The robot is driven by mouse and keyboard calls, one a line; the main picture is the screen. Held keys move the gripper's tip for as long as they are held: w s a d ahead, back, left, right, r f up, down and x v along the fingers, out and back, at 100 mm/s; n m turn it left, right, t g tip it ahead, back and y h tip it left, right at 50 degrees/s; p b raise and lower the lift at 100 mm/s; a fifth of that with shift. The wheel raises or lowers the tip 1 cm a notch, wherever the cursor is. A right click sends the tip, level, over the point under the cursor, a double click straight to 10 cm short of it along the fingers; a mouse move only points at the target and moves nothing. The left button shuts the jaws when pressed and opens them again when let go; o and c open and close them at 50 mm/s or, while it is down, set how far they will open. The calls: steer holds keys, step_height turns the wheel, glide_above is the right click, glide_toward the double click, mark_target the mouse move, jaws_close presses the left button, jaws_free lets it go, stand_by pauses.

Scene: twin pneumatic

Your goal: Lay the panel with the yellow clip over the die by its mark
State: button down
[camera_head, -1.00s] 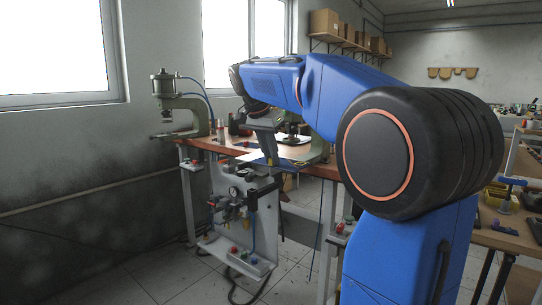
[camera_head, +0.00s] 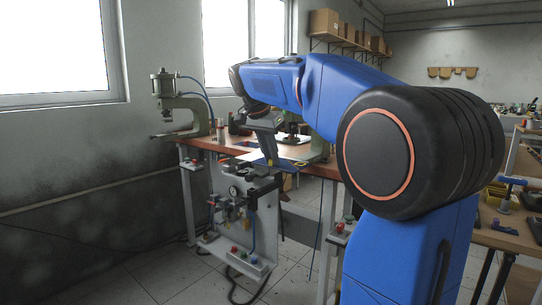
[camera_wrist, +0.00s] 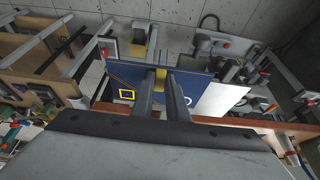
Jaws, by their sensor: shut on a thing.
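In the wrist view my gripper (camera_wrist: 162,82) is shut on the yellow clip (camera_wrist: 160,77) of a dark blue panel (camera_wrist: 198,88). The panel spreads to both sides of the fingers. A white sheet-like area (camera_wrist: 222,99) shows at its right; I cannot tell whether it belongs to the panel. A yellow square outline (camera_wrist: 127,94) shows left of the fingers. In the head view my gripper (camera_head: 269,158) is small, above the front of the bench, with a bit of blue beside it. I cannot make out the die or its mark.
A green press (camera_head: 170,100) stands at the left end of the wooden-topped bench (camera_head: 205,143). A second press (camera_head: 292,130) is partly hidden behind my arm. A grey valve panel with hoses (camera_head: 240,205) stands before the bench. Another worktable (camera_head: 510,232) is at right.

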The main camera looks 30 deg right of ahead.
steer(key=shift+f, duration=0.1)
steer(key=c, duration=1.7)
jaws_free()
steer(key=shift+o, duration=0.2)
steer(key=v, duration=1.7)
steer(key=s+a+f+n+t+y, duration=0.1)
steer(key=s+a+f+n, duration=0.2)
steer(key=s+f, duration=0.6)
steer(key=s+a+f+n+t+y, duration=0.1)
steer(key=s+f+n, duration=0.5)
steer(key=f, duration=1.2)
steer(key=s+a+f+n+t+y, duration=0.1)
steer(key=s+a+f+n, duration=0.4)
steer(key=s+f, duration=0.7)
step_height(320, 180, down, 3)
steer(key=shift+s+r+y, duration=0.15)
steer(key=shift+s+y, duration=0.25)
steer(key=shift+y, duration=0.3)
